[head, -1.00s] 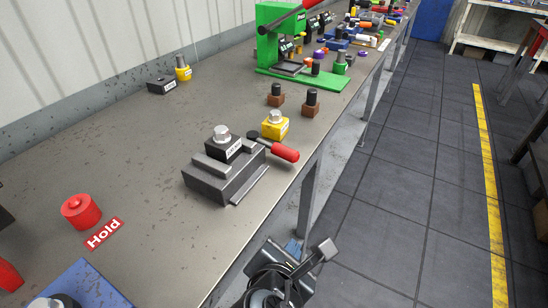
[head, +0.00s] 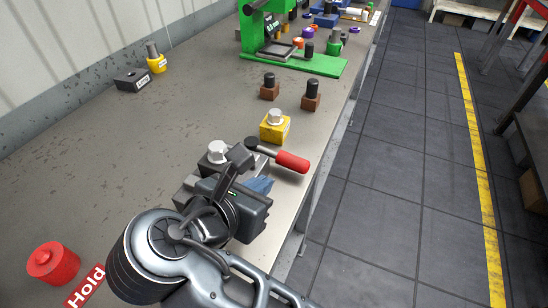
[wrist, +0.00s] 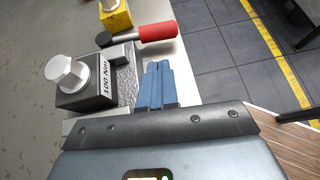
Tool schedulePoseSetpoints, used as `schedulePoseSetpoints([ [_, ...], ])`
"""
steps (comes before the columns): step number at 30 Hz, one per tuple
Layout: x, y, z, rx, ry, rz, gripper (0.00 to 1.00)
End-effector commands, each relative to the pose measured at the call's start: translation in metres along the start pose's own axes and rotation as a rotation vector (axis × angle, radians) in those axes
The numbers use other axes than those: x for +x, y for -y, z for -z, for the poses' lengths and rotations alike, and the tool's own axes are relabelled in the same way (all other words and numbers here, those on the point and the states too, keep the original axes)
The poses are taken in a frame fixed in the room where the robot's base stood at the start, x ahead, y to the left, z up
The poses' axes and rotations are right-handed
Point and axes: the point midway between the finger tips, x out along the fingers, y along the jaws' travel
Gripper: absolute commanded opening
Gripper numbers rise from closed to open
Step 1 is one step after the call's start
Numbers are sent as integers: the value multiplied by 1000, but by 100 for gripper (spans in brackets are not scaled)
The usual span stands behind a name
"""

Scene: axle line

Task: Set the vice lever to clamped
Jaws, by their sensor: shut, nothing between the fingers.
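The vice lever (head: 291,162) has a red grip and points right, towards the bench edge. In the wrist view the lever (wrist: 157,32) lies beyond my fingertips. My gripper (head: 261,185) is shut and empty, with blue fingers beside the vice on the lever side, apart from the grip. It also shows in the wrist view (wrist: 159,68).
A yellow block with a bolt (head: 274,128) stands just behind the lever. Two brown blocks with black pins (head: 311,96) and a green press (head: 300,62) stand farther back. Open floor lies right of the bench.

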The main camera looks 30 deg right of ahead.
Motion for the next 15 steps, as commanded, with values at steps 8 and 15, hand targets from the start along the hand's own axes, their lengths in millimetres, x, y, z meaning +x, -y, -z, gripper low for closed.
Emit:
schedulePoseSetpoints([
  [8,0,0,0,-1,0,0,0],
  [15,12,0,0,-1,-1,4,0],
])
